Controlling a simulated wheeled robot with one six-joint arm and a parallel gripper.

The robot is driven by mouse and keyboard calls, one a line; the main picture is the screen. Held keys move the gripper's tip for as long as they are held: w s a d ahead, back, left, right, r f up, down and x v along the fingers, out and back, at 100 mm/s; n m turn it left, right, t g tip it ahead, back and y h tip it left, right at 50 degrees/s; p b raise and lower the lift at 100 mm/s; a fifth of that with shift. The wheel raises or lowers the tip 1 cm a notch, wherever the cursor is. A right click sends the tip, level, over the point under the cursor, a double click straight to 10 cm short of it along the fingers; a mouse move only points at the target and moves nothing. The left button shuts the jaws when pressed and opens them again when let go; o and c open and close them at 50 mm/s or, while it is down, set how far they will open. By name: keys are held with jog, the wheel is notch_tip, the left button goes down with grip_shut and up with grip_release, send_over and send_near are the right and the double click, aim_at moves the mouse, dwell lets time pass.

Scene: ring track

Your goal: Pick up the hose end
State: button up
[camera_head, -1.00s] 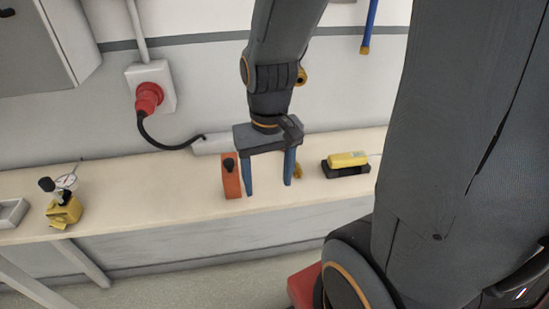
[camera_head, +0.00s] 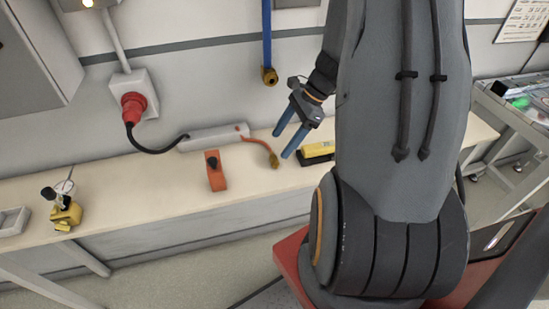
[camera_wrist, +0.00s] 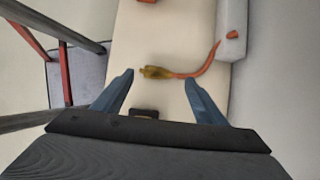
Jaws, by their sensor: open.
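A short orange hose (camera_head: 256,142) runs from a grey box on the bench and ends in a brass-coloured hose end (camera_head: 274,161) lying on the bench top. In the wrist view the hose end (camera_wrist: 157,72) lies between and slightly beyond my fingertips, with the orange hose (camera_wrist: 204,66) curving off to the right. My gripper (camera_head: 282,143) is open and empty, above the bench at the right of the hose end, its blue fingers pointing down-left. In the wrist view my gripper (camera_wrist: 160,78) shows both fingers apart, touching nothing visible.
A blue hose (camera_head: 266,38) with a brass fitting hangs on the wall behind. The grey box (camera_head: 212,137), an orange block with a black knob (camera_head: 215,171) and a yellow block (camera_head: 320,147) stand on the bench (camera_head: 150,190). Its front left-centre is clear.

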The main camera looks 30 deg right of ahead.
aim_at(274, 156)
jog(key=shift+p+x, duration=0.85)
jog(key=shift+x, duration=1.85)
jog(key=shift+s+d, duration=0.1)
jog(key=shift+s, duration=0.05)
jog(key=c, duration=1.1)
jog(key=shift+c, duration=0.2)
